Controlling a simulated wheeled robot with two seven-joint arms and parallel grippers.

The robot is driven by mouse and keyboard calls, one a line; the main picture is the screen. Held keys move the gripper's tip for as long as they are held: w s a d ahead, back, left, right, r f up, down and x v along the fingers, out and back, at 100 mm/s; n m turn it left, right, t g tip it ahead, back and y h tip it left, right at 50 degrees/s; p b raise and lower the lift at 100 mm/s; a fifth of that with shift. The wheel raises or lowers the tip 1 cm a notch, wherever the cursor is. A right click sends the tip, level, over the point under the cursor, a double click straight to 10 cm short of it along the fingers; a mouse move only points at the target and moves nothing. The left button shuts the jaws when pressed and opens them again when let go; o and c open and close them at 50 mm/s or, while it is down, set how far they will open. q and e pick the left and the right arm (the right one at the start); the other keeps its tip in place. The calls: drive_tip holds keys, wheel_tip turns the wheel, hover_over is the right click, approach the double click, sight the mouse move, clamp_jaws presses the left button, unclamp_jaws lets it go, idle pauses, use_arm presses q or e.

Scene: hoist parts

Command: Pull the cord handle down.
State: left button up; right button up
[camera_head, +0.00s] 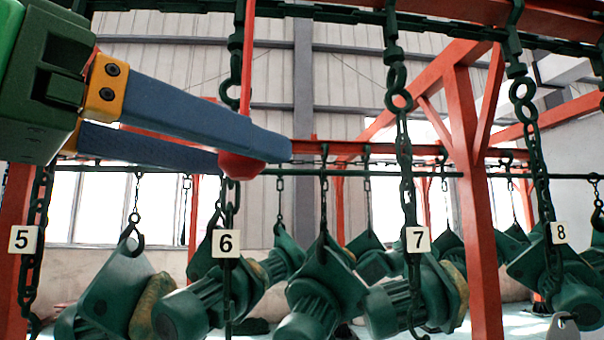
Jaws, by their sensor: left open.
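The cord handle (240,168) is a red knob at the lower end of a thin red cord (248,60) that hangs from above. My left gripper (252,157) comes in from the upper left, with a green body and two long blue fingers. The fingers are apart, and the handle shows between them near their tips. The near finger hides the handle's upper part and a piece of the cord. I cannot tell whether either finger touches the handle. My right gripper is not in view.
Dark green chains with number tags 5 (23,239), 6 (226,243), 7 (418,239) and 8 (559,232) hang close by. Several green hoist units hang below and behind. A red steel post (470,200) stands at the right.

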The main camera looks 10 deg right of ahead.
sight(256, 172)
use_arm(q)
drive_tip(key=x, duration=0.1)
drive_tip(key=p+x, duration=0.2)
drive_tip(key=shift+w+d+r, duration=0.2)
drive_tip(key=shift+w+r, duration=0.05)
drive_tip(key=shift+r, duration=0.05)
drive_tip(key=shift+w+p, duration=0.1)
drive_tip(key=shift+p, duration=0.2)
drive_tip(key=shift+x, duration=0.75)
drive_tip(key=shift+w+d+f, duration=0.1)
drive_tip(key=shift+d+f, duration=0.1)
drive_tip(key=shift+c, duration=0.3)
drive_tip(key=c, duration=1.1)
